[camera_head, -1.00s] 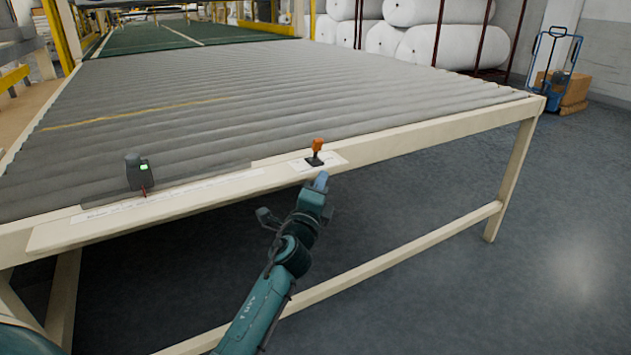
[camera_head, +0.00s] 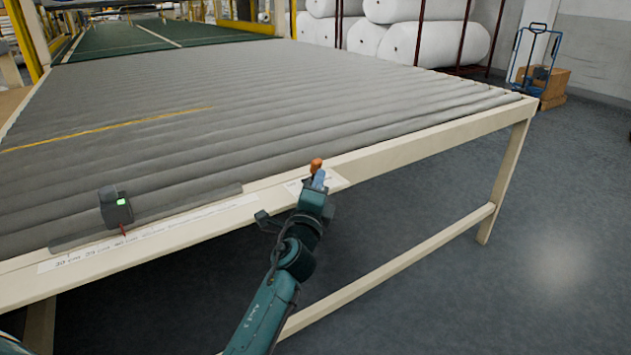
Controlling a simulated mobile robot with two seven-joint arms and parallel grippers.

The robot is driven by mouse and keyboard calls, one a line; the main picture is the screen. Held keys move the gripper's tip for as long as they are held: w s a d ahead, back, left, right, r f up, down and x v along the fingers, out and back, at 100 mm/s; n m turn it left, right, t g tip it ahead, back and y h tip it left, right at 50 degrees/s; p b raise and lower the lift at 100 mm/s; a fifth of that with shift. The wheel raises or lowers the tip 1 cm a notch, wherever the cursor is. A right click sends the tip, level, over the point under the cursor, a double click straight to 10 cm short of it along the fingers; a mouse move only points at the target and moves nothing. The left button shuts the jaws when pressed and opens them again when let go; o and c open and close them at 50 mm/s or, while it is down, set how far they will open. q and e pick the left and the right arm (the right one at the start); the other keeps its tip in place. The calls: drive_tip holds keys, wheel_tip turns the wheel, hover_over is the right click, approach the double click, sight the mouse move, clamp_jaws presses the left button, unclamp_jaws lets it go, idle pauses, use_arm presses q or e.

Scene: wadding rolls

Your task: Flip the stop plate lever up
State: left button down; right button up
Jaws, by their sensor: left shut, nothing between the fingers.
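The lever with its orange knob (camera_head: 316,165) stands on a white label plate (camera_head: 335,180) on the cream front rail of the roller table. My left gripper (camera_head: 319,180) is shut and empty. Its pale blue fingertips are right in front of the lever, just below the knob in the picture, and they hide the lever's dark base. I cannot tell whether they touch it. A dark stop plate strip (camera_head: 180,211) lies along the rail to the left. My right gripper is not in view.
A dark grey device (camera_head: 116,207) with a green display stands on the rail at the left, by a printed scale (camera_head: 75,259). The grey roller table (camera_head: 250,115) fills the middle. White rolls (camera_head: 440,43) and a blue hand truck (camera_head: 535,60) stand behind. The floor at right is clear.

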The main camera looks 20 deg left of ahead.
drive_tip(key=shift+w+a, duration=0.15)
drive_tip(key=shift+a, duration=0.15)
